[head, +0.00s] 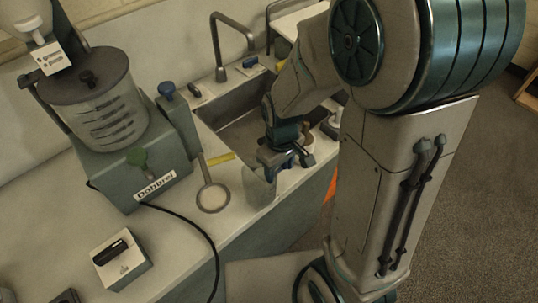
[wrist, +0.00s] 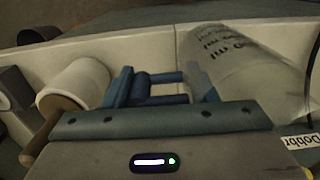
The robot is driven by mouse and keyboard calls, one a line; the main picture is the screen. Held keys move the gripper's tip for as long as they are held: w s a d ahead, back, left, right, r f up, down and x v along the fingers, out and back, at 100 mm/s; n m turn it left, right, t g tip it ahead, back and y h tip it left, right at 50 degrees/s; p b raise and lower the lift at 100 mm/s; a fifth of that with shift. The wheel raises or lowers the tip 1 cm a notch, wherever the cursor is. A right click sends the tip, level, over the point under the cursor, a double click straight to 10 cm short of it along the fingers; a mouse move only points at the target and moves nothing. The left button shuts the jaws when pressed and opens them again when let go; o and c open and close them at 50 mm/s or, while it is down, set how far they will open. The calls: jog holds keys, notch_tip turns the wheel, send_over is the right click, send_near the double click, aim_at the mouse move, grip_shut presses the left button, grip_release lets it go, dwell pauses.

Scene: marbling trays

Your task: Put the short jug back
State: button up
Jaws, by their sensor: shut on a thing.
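The short jug is a clear, pale jug (head: 259,188) at the front part of the counter, just below and left of my gripper (head: 281,160). In the wrist view the jug (wrist: 245,65) lies to the right of the fingers, with dark "ml" marks on its wall. My gripper's blue fingers (wrist: 158,88) are shut on the jug, at its side nearest the fingers. The exact grip is partly hidden by the gripper. I cannot tell whether the jug's base touches the counter.
A machine labelled "Dobbrel" (head: 155,183) with a tank stands left. A round-ended tool (head: 212,197) lies beside the jug. A sink (head: 238,128) is behind. A white roll (wrist: 80,85) is left in the wrist view. A white box (head: 122,262) and a black cable (head: 203,232) are nearer.

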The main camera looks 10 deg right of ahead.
jog(key=shift+w+a, duration=0.3)
jog(key=shift+w, duration=0.15)
jog(key=w+a, duration=0.1)
jog(key=w+f+p, duration=0.1)
jog(key=shift+w+a, duration=0.3)
jog(key=shift+a, duration=0.1)
jog(key=shift+f, duration=0.25)
jog(key=shift+f, duration=0.15)
jog(key=o, duration=1.4)
